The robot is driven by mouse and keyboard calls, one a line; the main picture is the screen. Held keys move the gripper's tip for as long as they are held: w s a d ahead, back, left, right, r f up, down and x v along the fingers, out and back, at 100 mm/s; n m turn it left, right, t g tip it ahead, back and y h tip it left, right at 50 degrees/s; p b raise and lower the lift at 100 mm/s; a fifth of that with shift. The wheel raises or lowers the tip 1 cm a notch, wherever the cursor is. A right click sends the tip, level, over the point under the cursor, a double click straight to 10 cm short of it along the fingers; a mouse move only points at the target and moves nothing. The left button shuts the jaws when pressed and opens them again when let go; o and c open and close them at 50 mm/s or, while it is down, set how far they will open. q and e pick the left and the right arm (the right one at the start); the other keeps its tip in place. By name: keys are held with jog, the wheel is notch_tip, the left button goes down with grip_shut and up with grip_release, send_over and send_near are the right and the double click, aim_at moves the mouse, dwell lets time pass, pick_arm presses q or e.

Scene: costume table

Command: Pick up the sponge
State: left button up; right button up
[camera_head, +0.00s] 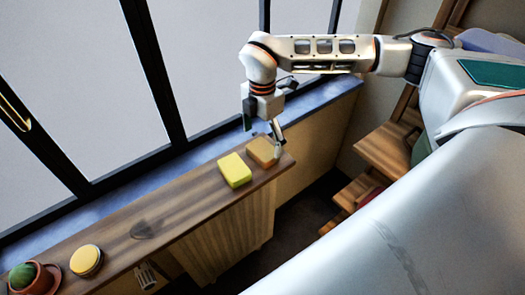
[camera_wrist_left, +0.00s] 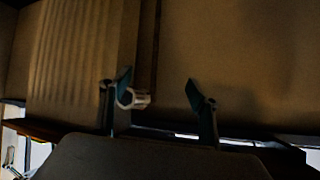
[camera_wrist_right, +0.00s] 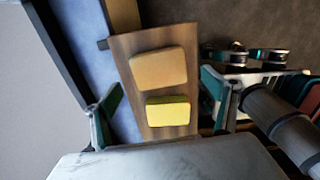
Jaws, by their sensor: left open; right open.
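A yellow sponge-like block (camera_head: 234,170) lies flat on the wooden sill near its right end. A tan-orange block (camera_head: 262,152) of similar shape lies beside it, nearer the end. I cannot tell for certain which is the sponge. My right gripper (camera_head: 263,132) is open and empty above these blocks. In the right wrist view, the yellow block (camera_wrist_right: 168,111) and the tan block (camera_wrist_right: 158,68) show between its spread fingers (camera_wrist_right: 160,85), the yellow one nearer the palm. My left gripper (camera_wrist_left: 158,84) is open and empty in the left wrist view, facing a ribbed radiator and a plain wall.
The wooden sill (camera_head: 190,212) is narrow, with the window behind it. A round yellow-topped tin (camera_head: 86,261) and a potted cactus (camera_head: 35,277) stand at its left. Wooden shelves (camera_head: 385,150) stand to the right.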

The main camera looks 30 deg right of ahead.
aim_at(263, 149)
jog(key=shift+d+f, duration=0.1)
jog(key=shift+f, duration=1.75)
jog(key=c, duration=0.8)
jog(key=shift+r, duration=0.15)
notch_tip(263, 149, up, 20)
jog(key=shift+f, duration=0.1)
jog(key=shift+c, duration=1.3)
